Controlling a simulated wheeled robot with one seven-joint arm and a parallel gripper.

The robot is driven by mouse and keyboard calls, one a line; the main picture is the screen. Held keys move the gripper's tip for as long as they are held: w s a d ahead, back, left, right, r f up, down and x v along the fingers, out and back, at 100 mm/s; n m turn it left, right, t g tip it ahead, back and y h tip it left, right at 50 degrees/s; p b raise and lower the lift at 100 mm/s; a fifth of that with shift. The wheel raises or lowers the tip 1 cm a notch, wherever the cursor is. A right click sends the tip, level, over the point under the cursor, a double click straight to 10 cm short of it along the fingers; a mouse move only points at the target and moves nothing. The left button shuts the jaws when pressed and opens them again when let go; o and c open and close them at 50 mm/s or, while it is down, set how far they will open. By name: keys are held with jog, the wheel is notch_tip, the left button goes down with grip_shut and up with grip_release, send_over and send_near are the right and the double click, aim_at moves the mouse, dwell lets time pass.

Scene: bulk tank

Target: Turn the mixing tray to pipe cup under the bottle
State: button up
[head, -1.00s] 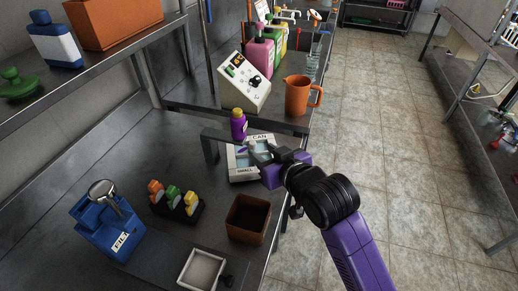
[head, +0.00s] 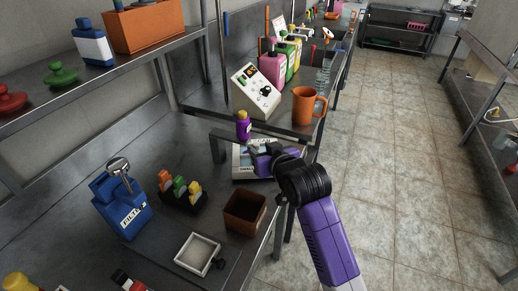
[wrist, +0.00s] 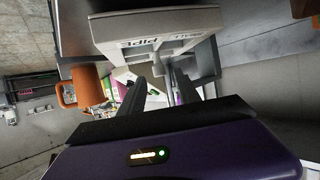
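The mixing tray (head: 240,172) is a pale tray with labelled cups on the bench, partly hidden by my gripper in the head view. The purple bottle (head: 243,127) with a yellow cap is upright above the tray's far side, at a grey metal stand (head: 222,140). My gripper (head: 252,150) is over the tray. In the wrist view its fingers (wrist: 158,90) are apart, with a grey part of the tray near their tips.
An orange jug (head: 305,106) and a white control box (head: 257,92) stand behind. A brown square bin (head: 244,210), a blue device (head: 121,207), a rack of coloured bottles (head: 182,196) and a small white tray (head: 198,253) are nearer. Floor at right is clear.

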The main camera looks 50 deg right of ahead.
jog(key=shift+x, duration=3.9)
jog(key=shift+s+f, duration=0.1)
grip_shut()
